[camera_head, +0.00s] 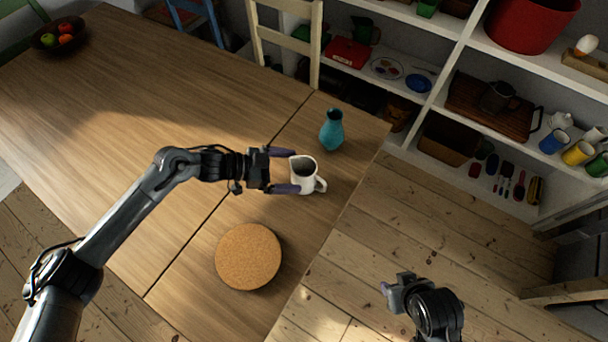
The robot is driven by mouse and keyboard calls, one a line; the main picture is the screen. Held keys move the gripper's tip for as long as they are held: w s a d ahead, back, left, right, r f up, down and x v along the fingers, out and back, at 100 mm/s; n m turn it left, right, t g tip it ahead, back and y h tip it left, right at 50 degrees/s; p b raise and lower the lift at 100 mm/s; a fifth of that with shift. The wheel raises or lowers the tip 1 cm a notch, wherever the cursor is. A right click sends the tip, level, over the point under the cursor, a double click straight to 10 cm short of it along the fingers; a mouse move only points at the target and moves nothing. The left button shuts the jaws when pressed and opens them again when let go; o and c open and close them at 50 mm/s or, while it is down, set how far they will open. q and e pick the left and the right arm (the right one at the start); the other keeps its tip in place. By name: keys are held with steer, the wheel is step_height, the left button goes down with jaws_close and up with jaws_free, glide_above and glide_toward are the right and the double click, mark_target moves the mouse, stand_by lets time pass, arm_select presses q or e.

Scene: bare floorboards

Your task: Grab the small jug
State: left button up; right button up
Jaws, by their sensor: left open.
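The small white jug (308,178) stands upright on the table, its handle toward the right and its inside dark. My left gripper (287,171) is open, its two purple-grey fingers pointing right. The fingertips reach the jug's left side, one at its upper left and one at its lower left; I cannot tell whether they touch it. My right gripper (390,290) shows at the lower right, over the floor and away from the table; its jaws are too small and turned to judge.
A teal vase (331,132) stands close behind the jug. A round cork mat (248,256) lies nearer on the wooden table (170,110). A fruit bowl (58,36) is at the far left. Chairs and shelves (440,105) stand beyond the table. Its left middle is clear.

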mark_target(304, 171)
arm_select(q)
steer(key=b+x, duration=0.1)
steer(key=x, duration=0.3)
steer(key=shift+w+d, duration=0.1)
steer(key=shift+d, duration=0.3)
steer(key=c, duration=1.1)
